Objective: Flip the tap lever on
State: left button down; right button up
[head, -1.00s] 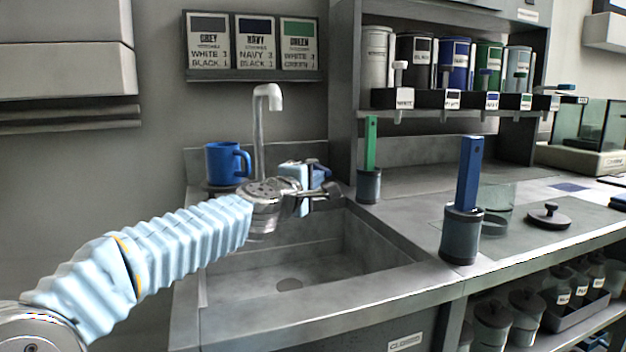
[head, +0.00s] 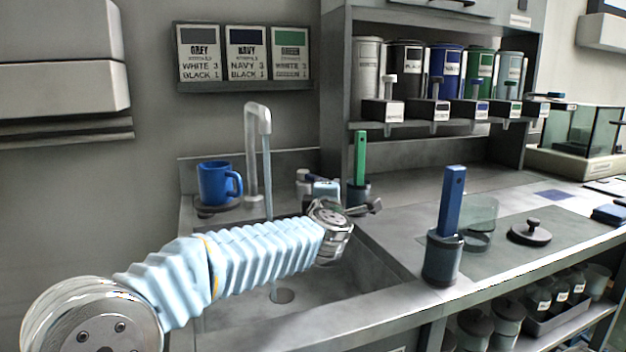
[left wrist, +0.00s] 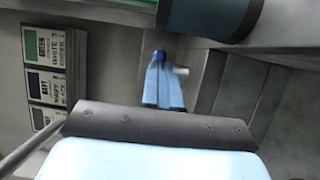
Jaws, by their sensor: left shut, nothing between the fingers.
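The tap (head: 252,150) is a pale grey upright pipe with a bent spout behind the sink. A thin, pale blue stream of water (head: 268,190) falls from the spout into the basin. A small whitish-grey piece (head: 303,180), perhaps the tap lever, shows just left of my gripper, mostly hidden behind it. My left gripper (head: 325,187) is shut and empty over the back right of the sink. In the left wrist view its light blue fingers (left wrist: 160,75) are together, with a small pale stub (left wrist: 181,71) beside them; I cannot tell whether they touch. My right gripper is out of view.
A blue mug (head: 214,184) stands left of the tap. A green-handled tool (head: 360,158) and a navy-handled tool (head: 452,200) stand in grey holders right of the sink. Shelved canisters (head: 446,75) are behind. A dark lid (head: 530,234) lies on the counter.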

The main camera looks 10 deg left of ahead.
pick_arm(q)
jog(key=shift+w+d+p, duration=0.7)
jog(key=shift+w+d, duration=0.4)
jog(key=shift+d, duration=0.05)
